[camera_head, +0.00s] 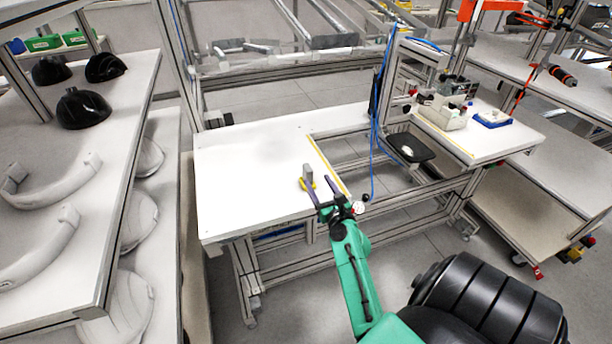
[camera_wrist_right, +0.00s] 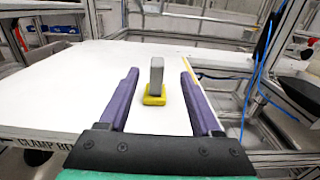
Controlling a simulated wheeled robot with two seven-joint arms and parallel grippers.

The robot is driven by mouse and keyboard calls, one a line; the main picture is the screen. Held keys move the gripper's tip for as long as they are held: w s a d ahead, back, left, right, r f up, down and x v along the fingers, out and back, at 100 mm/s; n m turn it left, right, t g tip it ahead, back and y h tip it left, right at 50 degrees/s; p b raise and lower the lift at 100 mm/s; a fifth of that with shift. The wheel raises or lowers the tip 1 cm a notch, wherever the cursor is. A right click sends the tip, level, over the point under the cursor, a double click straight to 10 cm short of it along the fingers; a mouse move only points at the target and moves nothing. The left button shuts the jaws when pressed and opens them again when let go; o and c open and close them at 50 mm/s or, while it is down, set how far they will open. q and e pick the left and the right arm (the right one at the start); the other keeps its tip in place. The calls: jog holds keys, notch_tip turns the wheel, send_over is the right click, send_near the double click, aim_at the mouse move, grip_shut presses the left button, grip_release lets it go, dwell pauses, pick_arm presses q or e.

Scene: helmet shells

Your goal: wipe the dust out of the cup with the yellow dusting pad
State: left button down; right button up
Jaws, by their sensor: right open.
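The yellow dusting pad (camera_head: 309,186) stands on the white table near its front right part, with an upright grey block handle (camera_head: 307,172). In the right wrist view the yellow pad (camera_wrist_right: 154,98) lies flat under the handle (camera_wrist_right: 157,74). My right gripper (camera_head: 319,185) is open, its two purple fingers pointing at the pad. In the wrist view the handle appears between the fingers, slightly ahead, with gaps on both sides. I cannot make out a cup or dust in either view. My left gripper is not in view.
The white table (camera_head: 240,185) is otherwise mostly bare. Blue cables (camera_head: 374,130) hang from a frame right of it. A black plate (camera_head: 410,148) with a small pale object sits beyond. Black helmet shells (camera_head: 83,108) stand on the left shelf.

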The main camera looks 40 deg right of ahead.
aim_at(310, 172)
jog(key=x, duration=0.3)
jog(key=b+x, duration=0.1)
jog(key=x, duration=0.1)
jog(key=b+x, duration=0.1)
jog(key=x, duration=0.2)
jog(key=shift+w+f, duration=0.3)
jog(key=shift+w, duration=0.1)
jog(key=shift+s+a+r, duration=0.1)
grip_shut()
